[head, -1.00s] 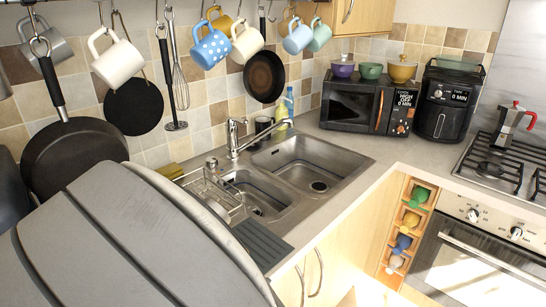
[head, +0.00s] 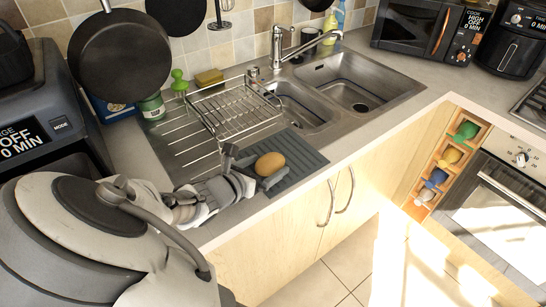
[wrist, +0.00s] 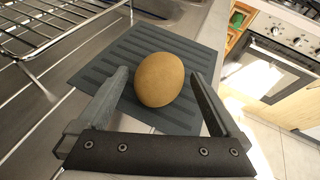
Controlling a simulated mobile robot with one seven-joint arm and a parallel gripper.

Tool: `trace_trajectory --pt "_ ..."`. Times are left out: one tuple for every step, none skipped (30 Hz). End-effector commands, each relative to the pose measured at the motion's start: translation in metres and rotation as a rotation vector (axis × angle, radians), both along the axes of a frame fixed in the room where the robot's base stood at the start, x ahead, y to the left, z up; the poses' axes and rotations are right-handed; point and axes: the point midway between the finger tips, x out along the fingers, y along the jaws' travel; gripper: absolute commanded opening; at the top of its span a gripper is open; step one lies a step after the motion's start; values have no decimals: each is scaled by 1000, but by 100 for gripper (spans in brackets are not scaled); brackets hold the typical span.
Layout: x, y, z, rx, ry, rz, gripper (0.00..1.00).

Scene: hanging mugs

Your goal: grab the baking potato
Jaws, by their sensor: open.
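The baking potato (head: 270,164) is a brown oval lying on a dark ridged mat (head: 307,160) beside the sink. In the wrist view the potato (wrist: 159,79) sits just beyond and partly between the two spread fingers of my gripper (wrist: 160,88). In the head view my gripper (head: 252,170) is low at the mat, at the potato's left and near side. It is open and holds nothing.
A wire dish rack (head: 232,118) stands just behind the mat, left of the metal sink (head: 358,92). The counter's front edge (head: 345,148) runs close to the mat. A green bottle (head: 152,107) and a sponge (head: 209,78) are farther back. Pans hang above.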

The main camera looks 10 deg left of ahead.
Motion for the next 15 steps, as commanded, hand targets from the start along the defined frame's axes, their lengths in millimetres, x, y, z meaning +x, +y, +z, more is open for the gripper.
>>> trace_trajectory --pt "2 -1 -1 0 0 0 100" --pt "2 -1 -1 0 0 0 100" --pt "2 -1 -1 0 0 0 100" --pt "2 -1 -1 0 0 0 100" --pt "2 -1 -1 1 0 0 100" --pt "2 -1 -1 1 0 0 100" --pt "2 -1 -1 1 0 0 100" --pt "2 -1 -1 1 0 0 95" --pt "2 -1 -1 1 0 0 87" --pt "2 -1 -1 1 0 0 82" --pt "2 -1 -1 1 0 0 77" --pt "2 -1 -1 1 0 0 69" --pt "2 -1 -1 1 1 0 64" --pt "2 -1 -1 1 1 0 59" --pt "2 -1 -1 1 1 0 51"
